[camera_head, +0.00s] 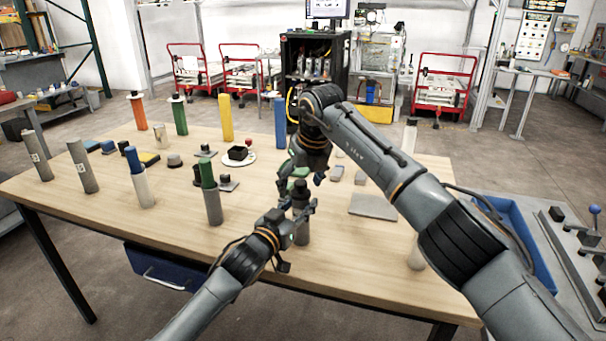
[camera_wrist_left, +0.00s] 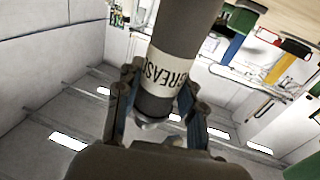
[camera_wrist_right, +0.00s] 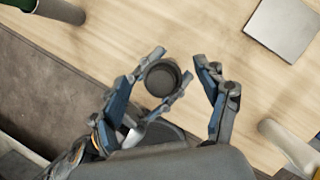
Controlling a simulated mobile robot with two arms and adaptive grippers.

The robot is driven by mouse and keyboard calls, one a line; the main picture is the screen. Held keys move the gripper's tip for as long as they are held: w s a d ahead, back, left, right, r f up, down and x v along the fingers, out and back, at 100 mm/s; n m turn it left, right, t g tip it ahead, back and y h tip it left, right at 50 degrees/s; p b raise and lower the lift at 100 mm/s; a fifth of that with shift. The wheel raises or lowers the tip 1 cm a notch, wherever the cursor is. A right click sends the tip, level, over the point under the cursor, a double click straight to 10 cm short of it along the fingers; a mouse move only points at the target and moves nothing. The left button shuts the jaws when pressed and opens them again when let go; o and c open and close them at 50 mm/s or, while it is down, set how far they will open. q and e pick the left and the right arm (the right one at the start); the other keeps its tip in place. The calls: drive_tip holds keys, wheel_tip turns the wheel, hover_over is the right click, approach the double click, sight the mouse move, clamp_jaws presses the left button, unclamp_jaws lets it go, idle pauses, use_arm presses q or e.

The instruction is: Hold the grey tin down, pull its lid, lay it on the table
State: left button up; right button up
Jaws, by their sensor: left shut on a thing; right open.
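The grey tin (camera_head: 302,232) stands upright near the table's front edge with a dark round lid (camera_head: 301,188) on top. My left gripper (camera_head: 298,213) is shut around the tin's upper body from the front left. The left wrist view shows the tin (camera_wrist_left: 175,65) between its fingers, with a white "GREASE" label. My right gripper (camera_head: 308,174) is open and empty just above and behind the lid. In the right wrist view the lid (camera_wrist_right: 162,78) lies between the right fingers, closer to the left one; contact cannot be told.
A flat grey plate (camera_head: 373,206) lies right of the tin. A grey cylinder with a green top (camera_head: 212,200) and a white one with a blue top (camera_head: 139,180) stand to the left. A saucer (camera_head: 239,158) and small blocks lie behind. Bare wood shows left of the tin.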

drive_tip(key=c, duration=1.2)
drive_tip(key=shift+r, duration=1.5)
use_arm(q)
drive_tip(key=o, duration=1.3)
drive_tip(key=shift+c, duration=0.2)
